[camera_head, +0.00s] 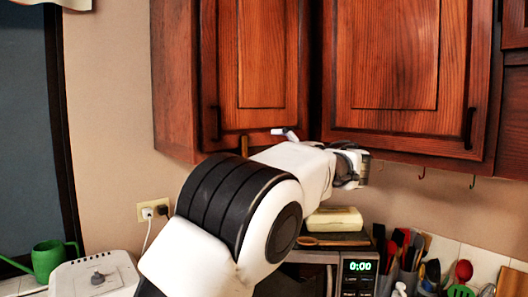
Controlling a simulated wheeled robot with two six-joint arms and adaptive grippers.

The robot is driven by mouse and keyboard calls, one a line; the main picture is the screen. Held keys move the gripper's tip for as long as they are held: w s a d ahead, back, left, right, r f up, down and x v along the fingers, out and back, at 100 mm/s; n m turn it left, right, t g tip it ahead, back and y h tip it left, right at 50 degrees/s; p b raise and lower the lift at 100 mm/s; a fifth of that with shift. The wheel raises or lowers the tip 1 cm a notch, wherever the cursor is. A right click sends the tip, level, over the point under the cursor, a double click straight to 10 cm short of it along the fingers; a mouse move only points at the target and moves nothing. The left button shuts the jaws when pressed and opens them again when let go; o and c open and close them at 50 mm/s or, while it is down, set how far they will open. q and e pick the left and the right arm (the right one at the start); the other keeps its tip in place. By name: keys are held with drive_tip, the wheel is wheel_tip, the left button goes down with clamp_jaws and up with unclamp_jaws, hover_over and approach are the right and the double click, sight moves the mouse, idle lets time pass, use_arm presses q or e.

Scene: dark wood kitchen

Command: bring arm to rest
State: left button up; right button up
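My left arm (215,215), white with black bands, rises from the bottom left of the head view and bends to the right. It is raised in front of the wooden wall cabinets. Its far end, a dark and white wrist part (350,166), is just below the right cabinet door, above the microwave. No gripper fingers can be made out clearly there, and I see nothing held. A small white piece with a bluish tip (283,132) shows above the forearm; I cannot tell what it belongs to. My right gripper is not in view.
Cabinet doors (395,70) with dark handles hang close behind the arm. A microwave (358,272) below carries a cream box (334,219) and a wooden spoon (330,241). Utensils (408,250) crowd the right. A green watering can (48,259) and white appliance (95,275) stand at left.

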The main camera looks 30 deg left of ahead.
use_arm(q)
drive_tip(key=shift+f, duration=0.15)
idle(0.3)
